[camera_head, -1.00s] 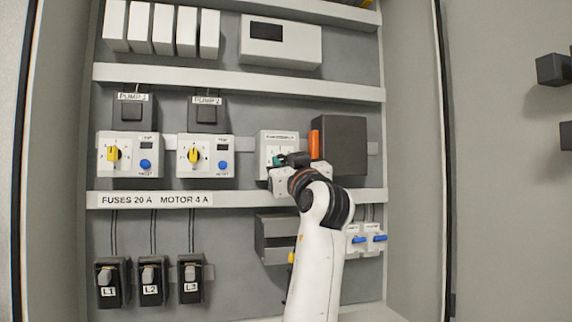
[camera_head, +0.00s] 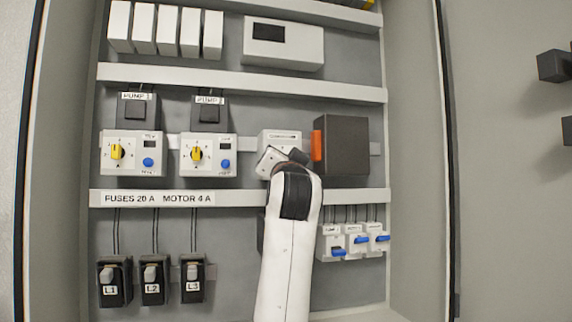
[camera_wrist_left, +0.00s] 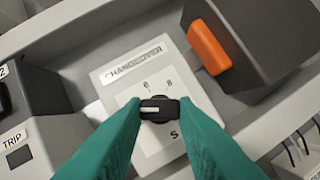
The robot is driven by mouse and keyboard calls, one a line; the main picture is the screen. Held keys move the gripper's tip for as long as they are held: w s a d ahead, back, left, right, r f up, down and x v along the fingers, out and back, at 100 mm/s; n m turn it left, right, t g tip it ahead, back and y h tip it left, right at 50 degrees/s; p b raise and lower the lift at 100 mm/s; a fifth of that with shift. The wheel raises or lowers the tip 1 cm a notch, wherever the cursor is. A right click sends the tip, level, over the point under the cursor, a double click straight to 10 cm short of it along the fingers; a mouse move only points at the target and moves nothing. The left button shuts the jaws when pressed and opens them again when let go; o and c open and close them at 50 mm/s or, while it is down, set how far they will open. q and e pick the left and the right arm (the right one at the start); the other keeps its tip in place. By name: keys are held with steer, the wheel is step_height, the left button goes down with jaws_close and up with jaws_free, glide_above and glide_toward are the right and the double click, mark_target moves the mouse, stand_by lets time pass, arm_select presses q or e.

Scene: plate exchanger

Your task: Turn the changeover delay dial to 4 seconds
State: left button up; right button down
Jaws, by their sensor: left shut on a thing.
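The changeover module (camera_head: 280,136) is a white box on the middle rail, right of the two pump units; its front is mostly hidden by my left wrist in the head view. Marks beside the fingers are hidden. My right gripper is not in view.
A dark box (camera_head: 345,146) with an orange part (camera_head: 317,146) stands close to the right of the module. Pump units with yellow knobs (camera_head: 197,153) are to the left. A trunking strip (camera_head: 150,198) runs below, with blue-lever breakers (camera_head: 360,240) underneath at right.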

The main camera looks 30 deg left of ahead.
arm_select(q)
steer(key=shift+s+r+m+h, duration=0.1)
steer(key=shift+m+h, duration=0.4)
steer(key=shift+m, duration=0.7)
steer(key=o, duration=1)
steer(key=b+v, duration=0.6)
steer(key=v, duration=0.6)
